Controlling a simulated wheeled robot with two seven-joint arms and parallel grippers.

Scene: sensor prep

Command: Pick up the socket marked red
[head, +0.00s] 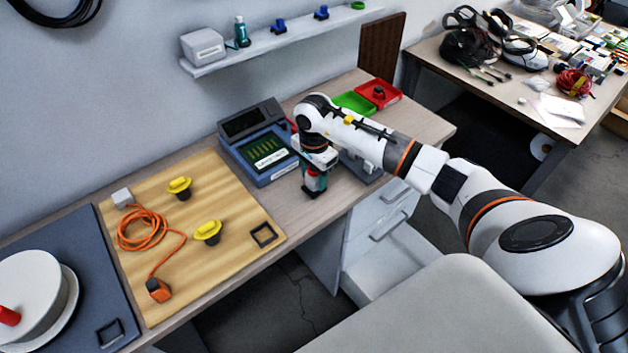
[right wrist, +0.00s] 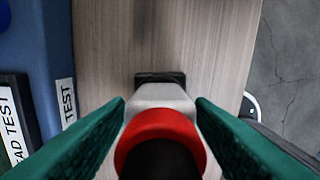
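A socket with a red ring (right wrist: 122,150) and a pale grey body stands at the middle of the right wrist view. A black square piece (right wrist: 160,77) shows at the foot of its body. My right gripper (right wrist: 160,100) has its green fingers on either side of the socket, very close to it. Whether they press on it does not show clearly. In the head view my right gripper (head: 315,182) points down at the wooden table, right of the blue tester, and mostly hides the socket. My left gripper is not in view.
The blue tester (head: 262,150) stands close left of my gripper. Further left are a wooden board (head: 165,275) with yellow knobs and an orange cable. Green (head: 352,103) and red (head: 393,97) trays lie behind my arm. The table's front edge is close.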

